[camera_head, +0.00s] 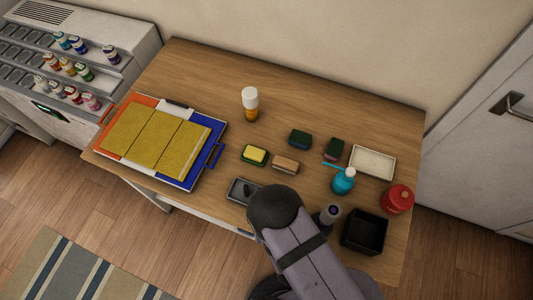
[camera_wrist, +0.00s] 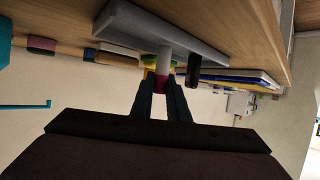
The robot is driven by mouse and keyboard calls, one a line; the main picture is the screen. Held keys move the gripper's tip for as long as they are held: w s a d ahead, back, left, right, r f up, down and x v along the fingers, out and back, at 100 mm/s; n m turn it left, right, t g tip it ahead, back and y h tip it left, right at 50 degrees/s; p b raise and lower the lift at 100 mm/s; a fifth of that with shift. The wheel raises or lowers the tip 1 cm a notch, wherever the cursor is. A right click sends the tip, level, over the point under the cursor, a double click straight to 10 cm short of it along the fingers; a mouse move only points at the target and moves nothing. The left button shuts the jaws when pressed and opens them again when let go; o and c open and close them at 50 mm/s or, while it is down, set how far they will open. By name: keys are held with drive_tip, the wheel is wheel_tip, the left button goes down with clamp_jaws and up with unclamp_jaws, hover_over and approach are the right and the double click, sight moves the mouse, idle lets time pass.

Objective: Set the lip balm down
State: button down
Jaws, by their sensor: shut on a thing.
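The lip balm (camera_wrist: 164,58) shows in the wrist view as a small pale tube with a crimson end. My gripper (camera_wrist: 160,80) is shut on the crimson end, one dark finger on each side. The tube's pale end points at the grey tray (camera_wrist: 135,27); I cannot tell whether it touches it. The tray (camera_head: 236,194) also shows in the head view, near the table's front edge. A small black cylinder (camera_wrist: 193,70) stands at the tray, beside the lip balm. In the head view my arm hides the gripper tips and the lip balm.
Behind the tray are a yellow-green sponge (camera_head: 254,155) and a brown block (camera_head: 285,164). To the right stand a teal pump bottle (camera_head: 343,181), a black bin (camera_head: 365,232) and a red canister (camera_head: 397,198). A board with yellow panels (camera_head: 155,138) lies left.

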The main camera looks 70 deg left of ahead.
drive_tip(key=shift+f, duration=0.25)
drive_tip(key=shift+f, duration=0.1)
drive_tip(key=c, duration=1.7)
unclamp_jaws()
drive_tip(key=shift+d+r, duration=0.1)
drive_tip(key=shift+r, duration=0.1)
drive_tip(key=shift+v, duration=1.9)
